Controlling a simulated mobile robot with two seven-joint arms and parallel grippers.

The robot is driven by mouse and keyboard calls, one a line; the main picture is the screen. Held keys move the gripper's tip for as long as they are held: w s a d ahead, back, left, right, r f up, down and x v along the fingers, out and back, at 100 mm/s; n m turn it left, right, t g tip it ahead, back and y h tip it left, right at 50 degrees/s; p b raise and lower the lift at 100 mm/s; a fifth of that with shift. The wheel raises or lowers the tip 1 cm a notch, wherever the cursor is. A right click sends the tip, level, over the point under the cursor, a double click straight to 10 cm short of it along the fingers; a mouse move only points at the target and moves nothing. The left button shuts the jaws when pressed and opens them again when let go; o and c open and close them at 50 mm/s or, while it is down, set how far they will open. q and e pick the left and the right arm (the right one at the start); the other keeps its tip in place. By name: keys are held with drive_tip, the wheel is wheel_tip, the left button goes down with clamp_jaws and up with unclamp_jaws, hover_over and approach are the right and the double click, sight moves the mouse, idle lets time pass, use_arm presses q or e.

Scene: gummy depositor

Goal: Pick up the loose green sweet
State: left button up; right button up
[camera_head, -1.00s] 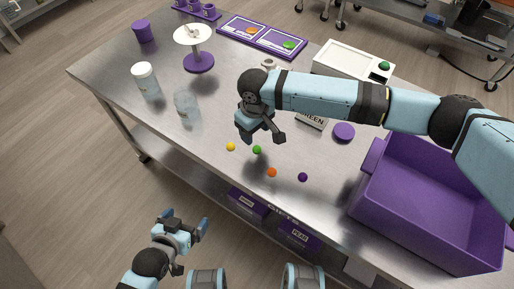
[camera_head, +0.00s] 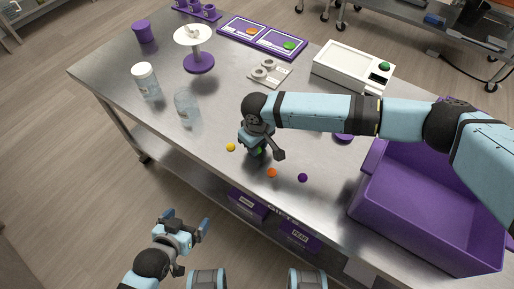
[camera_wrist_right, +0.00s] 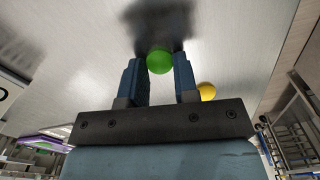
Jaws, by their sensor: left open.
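The loose green sweet (camera_wrist_right: 160,61) shows between the tips of my right gripper (camera_wrist_right: 160,66) in the right wrist view. The fingers stand about one sweet's width apart there, and I cannot tell whether they press on it. In the head view the right gripper (camera_head: 258,151) is low at the table, and it hides most of the green sweet (camera_head: 259,151). My left gripper (camera_head: 187,226) is open and empty, off the table's front edge.
A yellow sweet (camera_head: 231,147), an orange sweet (camera_head: 272,172) and a purple sweet (camera_head: 303,177) lie close around the right gripper. A purple bin (camera_head: 430,235) stands to the right. Jars (camera_head: 147,82) and a white scale (camera_head: 352,66) stand further back.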

drive_tip(key=c, duration=0.3)
drive_tip(key=shift+r, duration=0.1)
